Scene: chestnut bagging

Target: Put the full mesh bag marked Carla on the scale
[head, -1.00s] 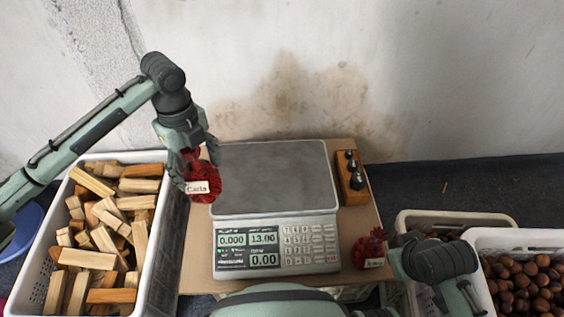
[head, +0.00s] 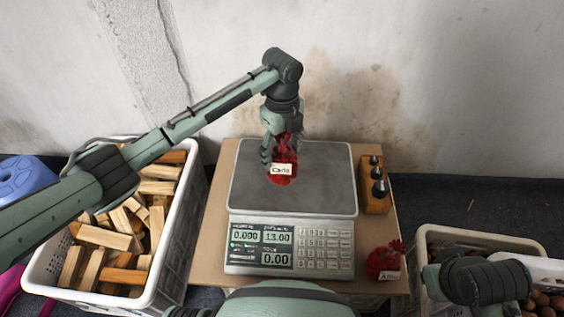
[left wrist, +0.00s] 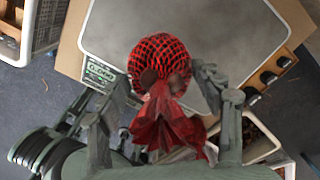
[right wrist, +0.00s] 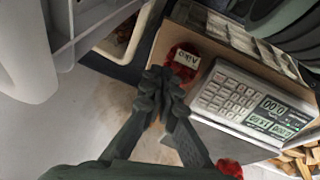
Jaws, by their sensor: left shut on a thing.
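The red mesh bag with the white Carla tag (head: 283,167) hangs from my left gripper (head: 282,143), which is shut on its gathered neck. The bag is over the scale's grey plate (head: 325,190); I cannot tell whether it touches, and the weight display (head: 246,236) reads 0.000. In the left wrist view the rounded, filled mesh (left wrist: 158,58) shows beyond the fingers, against the plate. My right gripper (right wrist: 162,76) has its fingertips together and holds nothing visible, near a second red mesh bag (right wrist: 183,58) with a different tag.
The second bag (head: 383,261) sits on the board (head: 212,215) right of the scale. A wooden block with metal weights (head: 375,190) stands right of the plate. A crate of wood pieces (head: 197,220) is at left; a chestnut crate (head: 470,232) is at right.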

